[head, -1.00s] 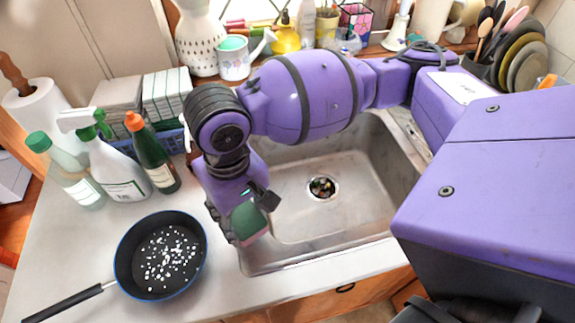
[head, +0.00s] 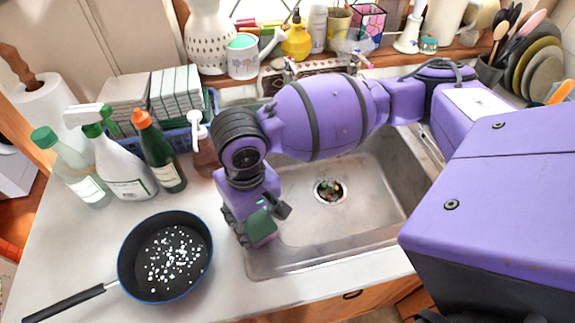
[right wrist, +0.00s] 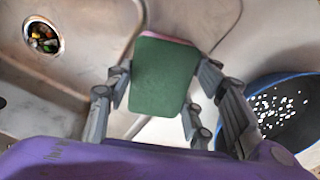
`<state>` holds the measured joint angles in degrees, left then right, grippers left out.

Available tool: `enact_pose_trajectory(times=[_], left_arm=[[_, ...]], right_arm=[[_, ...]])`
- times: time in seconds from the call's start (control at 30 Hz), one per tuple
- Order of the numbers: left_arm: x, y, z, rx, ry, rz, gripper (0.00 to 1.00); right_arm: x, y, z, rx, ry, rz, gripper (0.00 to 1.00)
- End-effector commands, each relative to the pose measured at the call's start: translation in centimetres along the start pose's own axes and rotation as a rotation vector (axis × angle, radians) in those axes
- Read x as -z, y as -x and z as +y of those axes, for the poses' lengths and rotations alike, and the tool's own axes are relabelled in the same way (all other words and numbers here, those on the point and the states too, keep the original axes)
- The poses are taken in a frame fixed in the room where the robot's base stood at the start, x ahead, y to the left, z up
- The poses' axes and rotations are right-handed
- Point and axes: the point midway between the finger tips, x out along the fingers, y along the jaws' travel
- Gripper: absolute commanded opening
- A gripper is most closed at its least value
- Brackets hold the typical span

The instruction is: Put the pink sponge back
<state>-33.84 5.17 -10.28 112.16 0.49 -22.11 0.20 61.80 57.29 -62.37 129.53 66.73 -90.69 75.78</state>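My right gripper (right wrist: 161,85) is shut on the pink sponge, with fingers on both sides of it. The sponge's green face (right wrist: 163,76) is toward the wrist camera, and a pink strip shows along its top edge. In the head view my right gripper (head: 259,221) points down with the sponge (head: 260,227) at the sink's front left corner; its exact height is unclear. The steel sink (head: 370,218) lies to the right of the sponge. My left gripper does not show.
A black pan (head: 166,257) with white bits lies on the counter left of my right gripper. Bottles (head: 160,155), a soap dispenser (head: 203,150) and a blue basket (head: 181,140) stand behind. The window ledge is crowded with a watering can (head: 243,57) and pots.

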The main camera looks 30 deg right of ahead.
Motion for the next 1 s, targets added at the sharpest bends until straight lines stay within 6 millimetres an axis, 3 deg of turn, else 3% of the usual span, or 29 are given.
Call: enact_pose_trajectory(times=[0.1,0.47,1.0], left_arm=[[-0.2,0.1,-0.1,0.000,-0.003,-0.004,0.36],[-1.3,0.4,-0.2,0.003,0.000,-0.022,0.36],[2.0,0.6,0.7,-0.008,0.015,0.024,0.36]], right_arm=[[0.1,0.1,0.0,0.000,0.001,0.002,0.66],[0.1,0.3,0.0,0.000,0.001,0.002,0.66],[0.2,10.7,-0.1,0.000,0.001,0.009,0.66]])
